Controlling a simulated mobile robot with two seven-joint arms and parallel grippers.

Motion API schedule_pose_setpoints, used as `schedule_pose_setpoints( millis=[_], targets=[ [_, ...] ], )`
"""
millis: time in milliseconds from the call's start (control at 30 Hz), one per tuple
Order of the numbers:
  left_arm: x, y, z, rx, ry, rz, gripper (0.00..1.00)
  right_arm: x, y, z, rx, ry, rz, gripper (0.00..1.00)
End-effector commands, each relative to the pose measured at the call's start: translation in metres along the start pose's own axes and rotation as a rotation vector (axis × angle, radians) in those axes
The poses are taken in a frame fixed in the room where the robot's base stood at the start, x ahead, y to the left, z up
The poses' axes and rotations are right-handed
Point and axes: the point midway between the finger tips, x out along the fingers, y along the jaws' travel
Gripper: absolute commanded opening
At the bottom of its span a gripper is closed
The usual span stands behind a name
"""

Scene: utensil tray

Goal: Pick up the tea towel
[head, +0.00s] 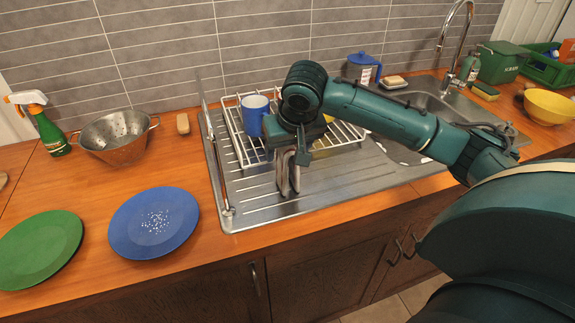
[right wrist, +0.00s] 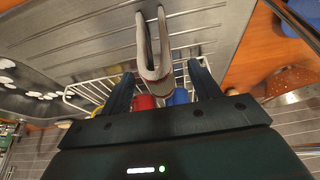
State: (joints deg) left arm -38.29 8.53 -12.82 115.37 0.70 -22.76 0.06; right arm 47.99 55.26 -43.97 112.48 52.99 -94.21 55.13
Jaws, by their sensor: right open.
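The tea towel (head: 289,178) is a grey-beige folded cloth, standing or hanging over the steel draining board in front of the dish rack. In the right wrist view the towel (right wrist: 153,62) is a narrow U-shaped fold with its bend nearest me. My right gripper (head: 292,152) is above it, pointing down, and hides its top in the head view. Its open fingers (right wrist: 161,72) lie on either side of the fold, apart from it in the wrist view. I cannot tell what supports the towel. My left gripper is not in view.
A white wire rack (head: 240,150) with a blue mug (head: 253,113) stands just behind. A thin metal rail (head: 213,160) runs along the board's left. A blue plate (head: 153,222), green plate (head: 40,248) and colander (head: 115,137) are left. The front draining board is clear.

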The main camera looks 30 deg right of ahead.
Motion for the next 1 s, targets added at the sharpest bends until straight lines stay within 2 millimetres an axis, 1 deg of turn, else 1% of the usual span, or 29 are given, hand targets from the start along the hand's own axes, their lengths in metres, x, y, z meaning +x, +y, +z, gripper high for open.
schedule_pose_setpoints(
  millis=[33,100,233,333,533,567,1000],
  targets=[
    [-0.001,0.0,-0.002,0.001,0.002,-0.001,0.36,0.009,0.002,0.004,0.0,-0.005,0.005,0.62],
    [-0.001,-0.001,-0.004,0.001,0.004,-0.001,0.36,0.019,0.003,0.007,0.001,-0.005,0.004,0.62],
    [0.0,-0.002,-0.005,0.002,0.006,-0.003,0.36,0.035,0.003,0.007,0.001,-0.002,0.003,0.62],
    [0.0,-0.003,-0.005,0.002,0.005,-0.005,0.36,0.04,0.002,0.007,0.0,-0.001,0.001,0.62],
    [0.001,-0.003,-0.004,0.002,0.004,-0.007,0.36,0.041,0.002,0.007,0.0,-0.001,0.001,0.62],
    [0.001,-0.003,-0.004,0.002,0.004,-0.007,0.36,0.041,0.002,0.007,0.0,-0.001,0.001,0.6],
    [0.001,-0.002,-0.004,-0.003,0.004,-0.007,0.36,0.04,0.002,0.007,0.0,-0.001,0.001,0.24]
  ],
)
